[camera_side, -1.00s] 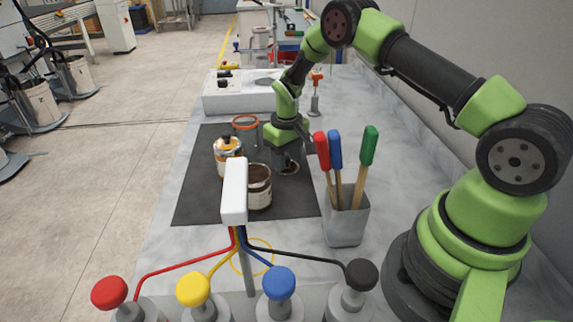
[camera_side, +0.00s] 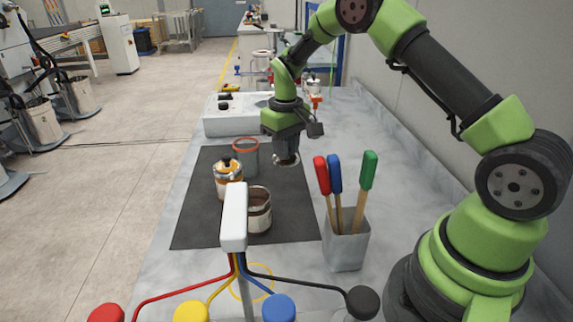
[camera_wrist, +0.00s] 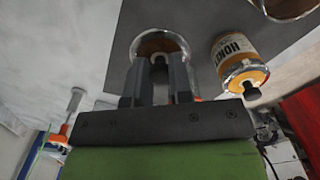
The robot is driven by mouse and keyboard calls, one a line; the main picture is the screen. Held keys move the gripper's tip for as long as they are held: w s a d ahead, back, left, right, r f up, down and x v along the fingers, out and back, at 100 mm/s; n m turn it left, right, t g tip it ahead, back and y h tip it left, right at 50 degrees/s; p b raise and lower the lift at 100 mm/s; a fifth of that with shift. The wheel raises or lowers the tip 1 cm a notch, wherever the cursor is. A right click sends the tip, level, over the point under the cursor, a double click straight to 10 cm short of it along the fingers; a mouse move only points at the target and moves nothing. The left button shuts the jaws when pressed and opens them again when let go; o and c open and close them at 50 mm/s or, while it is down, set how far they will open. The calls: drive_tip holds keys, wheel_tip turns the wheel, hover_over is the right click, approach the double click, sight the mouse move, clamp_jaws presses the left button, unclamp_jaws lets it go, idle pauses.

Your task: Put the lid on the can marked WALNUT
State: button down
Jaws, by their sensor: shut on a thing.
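My gripper (camera_side: 287,150) is shut on a round metal lid (camera_side: 287,161) and holds it above the right part of the dark mat. In the wrist view my fingers (camera_wrist: 160,75) grip the lid's knob, with the brownish disc (camera_wrist: 160,42) beyond them. An open can with a brown rim and pale label (camera_side: 259,212) stands on the mat; no WALNUT marking is readable. A can marked HONEY (camera_wrist: 236,55), with a lid and dark knob on it, stands left of that can in the side view (camera_side: 228,182). A grey can with an orange rim (camera_side: 245,158) stands behind.
A grey holder (camera_side: 346,245) with red, blue and green handled tools stands right of the mat (camera_side: 195,225). A white post (camera_side: 234,215) stands in front and partly hides the open can. A white box (camera_side: 225,122) stands behind the mat. The mat's right part is clear.

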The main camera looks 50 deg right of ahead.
drive_tip(key=s+a+r+n, duration=0.1)
drive_tip(key=a+r, duration=0.2)
drive_tip(key=a, duration=0.3)
drive_tip(key=s+a+r, duration=0.2)
drive_tip(key=a+r, duration=0.1)
drive_tip(key=a, duration=0.3)
wheel_tip(320, 180, down, 6)
drive_tip(key=shift+a+f, duration=0.15)
drive_tip(key=shift+a, duration=0.25)
drive_tip(key=shift+w+f, duration=0.1)
drive_tip(key=shift+f, duration=0.05)
idle(1.5)
drive_tip(key=shift+c, duration=2.4)
unclamp_jaws()
wheel_tip(320, 180, up, 7)
